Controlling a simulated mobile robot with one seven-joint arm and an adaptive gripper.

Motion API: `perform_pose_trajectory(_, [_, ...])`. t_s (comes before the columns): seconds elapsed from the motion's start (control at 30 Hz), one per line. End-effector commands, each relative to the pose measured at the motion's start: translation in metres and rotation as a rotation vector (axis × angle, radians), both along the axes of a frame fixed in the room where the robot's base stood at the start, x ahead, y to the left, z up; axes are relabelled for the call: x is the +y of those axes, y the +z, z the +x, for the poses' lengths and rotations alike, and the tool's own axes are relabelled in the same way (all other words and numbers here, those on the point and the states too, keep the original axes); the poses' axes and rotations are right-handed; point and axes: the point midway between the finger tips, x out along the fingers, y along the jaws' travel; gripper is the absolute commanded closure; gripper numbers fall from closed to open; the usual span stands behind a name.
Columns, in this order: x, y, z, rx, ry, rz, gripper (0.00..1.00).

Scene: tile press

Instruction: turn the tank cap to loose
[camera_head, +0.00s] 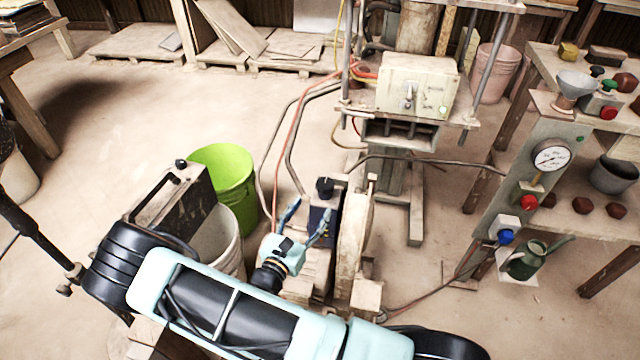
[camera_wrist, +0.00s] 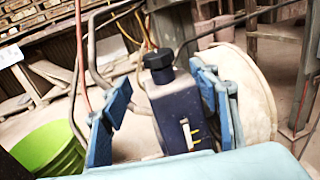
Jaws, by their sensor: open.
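The tank cap (camera_head: 325,187) is a black knob on top of a dark blue tank (camera_head: 322,222) beside a pale round wheel. In the wrist view the cap (camera_wrist: 158,64) stands upright on the tank (camera_wrist: 182,112), near the middle of the picture. My gripper (camera_head: 312,207) is open, with its blue fingers spread. In the wrist view one finger is left and one right of the tank and cap, with gaps on both sides. I cannot tell how far the cap lies beyond the fingertips. The tank's lower part is hidden by my gripper.
The pale wheel (camera_head: 354,225) stands close right of the tank. A green bucket (camera_head: 226,180) and a whitish bucket (camera_head: 217,245) stand to the left. Hoses run behind. The press with a control box (camera_head: 418,88) stands behind, and a gauge panel (camera_head: 530,180) to the right.

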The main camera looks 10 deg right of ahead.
Motion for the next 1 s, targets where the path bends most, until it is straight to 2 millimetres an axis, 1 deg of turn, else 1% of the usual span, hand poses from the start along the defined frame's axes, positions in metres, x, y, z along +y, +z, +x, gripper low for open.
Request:
perform_pose_trajectory(0.07, [0.000,-0.002,0.005,0.005,0.011,-0.009,0.44])
perform_pose_trajectory(0.17, [-0.008,-0.003,0.016,0.005,0.009,-0.007,0.44])
perform_pose_trajectory(0.4, [-0.034,-0.003,0.054,0.003,0.007,-0.006,0.44])
perform_pose_trajectory(0.6, [-0.051,-0.003,0.079,0.005,0.007,-0.004,0.44])
perform_pose_trajectory(0.8, [-0.057,-0.001,0.089,0.005,0.009,-0.005,0.44])
perform_pose_trajectory(1.0, [-0.058,-0.001,0.090,0.006,0.008,-0.005,0.44])
